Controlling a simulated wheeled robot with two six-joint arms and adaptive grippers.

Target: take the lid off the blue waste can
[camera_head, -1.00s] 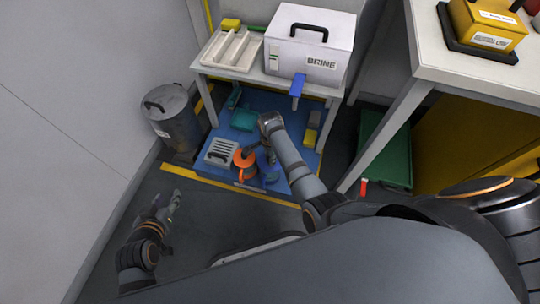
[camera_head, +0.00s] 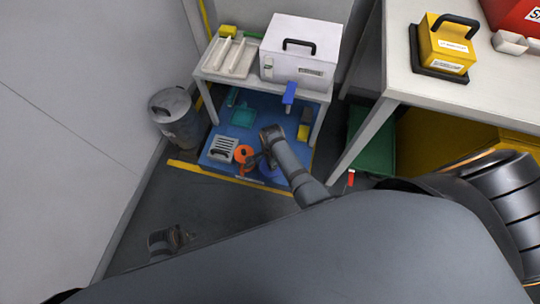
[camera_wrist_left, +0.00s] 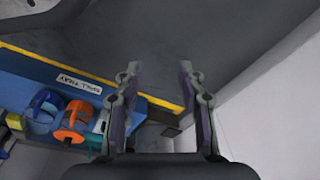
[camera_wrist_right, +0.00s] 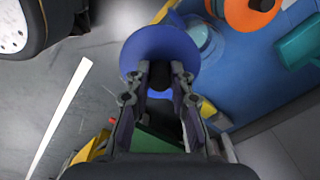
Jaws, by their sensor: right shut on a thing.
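My right gripper (camera_wrist_right: 160,75) is shut on the dark knob of the round blue lid (camera_wrist_right: 150,45). In the right wrist view the lid hangs beside and partly over a light blue round shape (camera_wrist_right: 207,45), which looks like the blue waste can. In the head view the blue can and lid (camera_head: 270,170) are partly hidden by my right arm, so I cannot tell them apart there. A blue can-like thing (camera_wrist_left: 42,112) shows in the left wrist view. My left gripper (camera_wrist_left: 160,75) is open and empty, above the dark floor.
An orange can (camera_head: 244,154) stands just left of the blue one on the blue spill tray (camera_head: 222,116). A grey vent-topped box (camera_head: 223,148) and teal things lie nearby. A table with a white box (camera_head: 300,55) stands over the tray. A grey bin (camera_head: 175,115) is at left.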

